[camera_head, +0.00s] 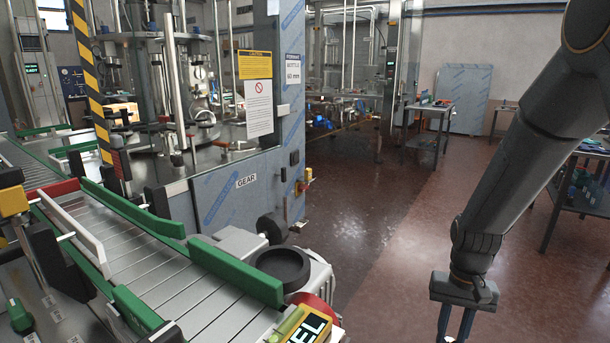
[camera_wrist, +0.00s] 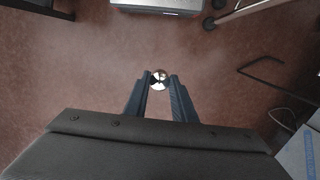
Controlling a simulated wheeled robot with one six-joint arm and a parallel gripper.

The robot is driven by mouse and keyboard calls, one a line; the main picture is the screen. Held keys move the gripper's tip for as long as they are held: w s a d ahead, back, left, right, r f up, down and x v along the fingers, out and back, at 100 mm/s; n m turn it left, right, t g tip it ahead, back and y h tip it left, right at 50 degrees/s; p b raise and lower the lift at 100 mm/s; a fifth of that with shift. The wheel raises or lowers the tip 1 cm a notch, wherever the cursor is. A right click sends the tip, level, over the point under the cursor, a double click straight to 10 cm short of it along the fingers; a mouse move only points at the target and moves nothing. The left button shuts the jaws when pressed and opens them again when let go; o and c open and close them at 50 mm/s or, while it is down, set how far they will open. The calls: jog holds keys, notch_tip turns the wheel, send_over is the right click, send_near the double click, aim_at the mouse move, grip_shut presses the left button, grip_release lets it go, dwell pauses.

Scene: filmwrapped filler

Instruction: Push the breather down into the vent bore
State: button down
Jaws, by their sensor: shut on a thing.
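A small shiny silver piece, which I take to be the breather (camera_wrist: 159,79), sits between the two dark fingertips of my gripper (camera_wrist: 159,84) in the wrist view. The gripper is shut on it, and bare floor shows behind it. I cannot make out the vent bore in either view.
A slatted conveyor (camera_head: 140,255) with green guide rails (camera_head: 235,270) runs along the left. A yellow-framed display (camera_head: 308,328) sits at the bottom centre. Workbenches (camera_head: 428,125) stand farther back. Open brown floor lies between the conveyor and my arm.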

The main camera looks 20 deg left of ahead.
jog(key=s+a+r+m+p, duration=0.2)
jog(key=a+r+p, duration=0.3)
jog(key=a+r, duration=0.6)
jog(key=s+a+r+m+p, duration=0.2)
jog(key=s+a+r+p, duration=0.2)
jog(key=a+r, duration=0.7)
jog(key=s+a+r+m+p, duration=0.2)
jog(key=a+r+p, duration=0.4)
jog(key=a+r, duration=0.5)
notch_tip(320, 180, up, 4)
jog(key=shift+s+a+r+m+y+p, duration=0.15)
jog(key=shift+s+a+m+y+p, duration=0.15)
jog(key=shift+s+m+p, duration=0.15)
jog(key=shift+p, duration=0.3)
jog(key=shift+f+b, duration=1.3)
jog(key=shift+f, duration=3.5)
jog(key=shift+f, duration=0.35)
jog(key=c, duration=1.4)
grip_release()
